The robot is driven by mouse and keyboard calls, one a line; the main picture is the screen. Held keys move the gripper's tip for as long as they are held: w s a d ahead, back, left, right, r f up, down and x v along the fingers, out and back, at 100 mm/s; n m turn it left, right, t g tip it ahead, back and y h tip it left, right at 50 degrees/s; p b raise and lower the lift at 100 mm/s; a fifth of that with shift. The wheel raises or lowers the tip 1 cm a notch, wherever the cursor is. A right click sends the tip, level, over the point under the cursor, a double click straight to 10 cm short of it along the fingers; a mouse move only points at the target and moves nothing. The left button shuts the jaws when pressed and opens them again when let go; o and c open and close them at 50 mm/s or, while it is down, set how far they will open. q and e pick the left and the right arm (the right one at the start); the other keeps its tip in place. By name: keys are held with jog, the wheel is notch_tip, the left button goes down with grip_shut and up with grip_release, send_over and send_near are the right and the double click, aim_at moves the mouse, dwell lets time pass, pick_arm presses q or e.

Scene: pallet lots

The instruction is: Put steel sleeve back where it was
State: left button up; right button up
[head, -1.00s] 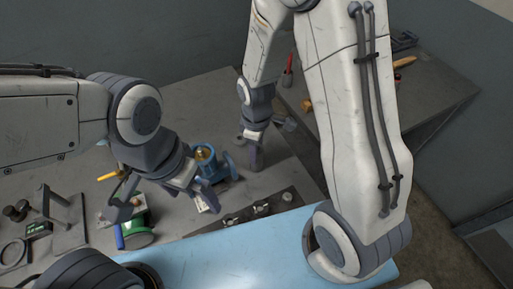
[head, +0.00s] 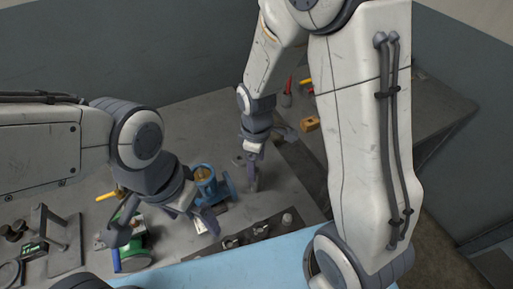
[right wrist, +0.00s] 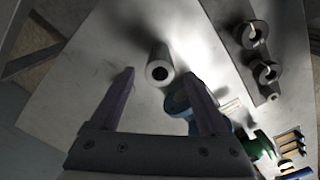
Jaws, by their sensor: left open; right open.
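The steel sleeve (right wrist: 159,66) is a plain grey tube with a dark bore. In the right wrist view it stands on the bench just beyond the fingertips, between their lines. In the head view the sleeve (head: 253,182) is partly hidden below my right gripper (head: 252,158). My right gripper is open and empty; both fingers (right wrist: 163,75) show apart from the sleeve. My left gripper (head: 163,228) is open over the bench at left, with nothing visible between its fingers. A dark strip (head: 262,234) with ring-like holders lies along the near bench edge; it also shows in the right wrist view (right wrist: 240,45).
A blue fitting with a brass-coloured centre (head: 207,182) stands between my grippers. A green reel (head: 135,252) lies near the left gripper. A stand (head: 48,232) is at far left. A second bench (head: 440,115) with tools is beyond my right arm.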

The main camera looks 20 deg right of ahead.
notch_tip(320, 180, up, 8)
jog(key=s+a+r+m, duration=0.2)
jog(key=s+a, duration=0.1)
jog(key=s, duration=0.5)
jog(key=s+a+r+m+y, duration=0.1)
jog(key=s+a, duration=0.3)
jog(key=s, duration=0.5)
jog(key=shift+r+m, duration=0.5)
jog(key=shift+r, duration=0.3)
jog(key=shift+w, duration=0.1)
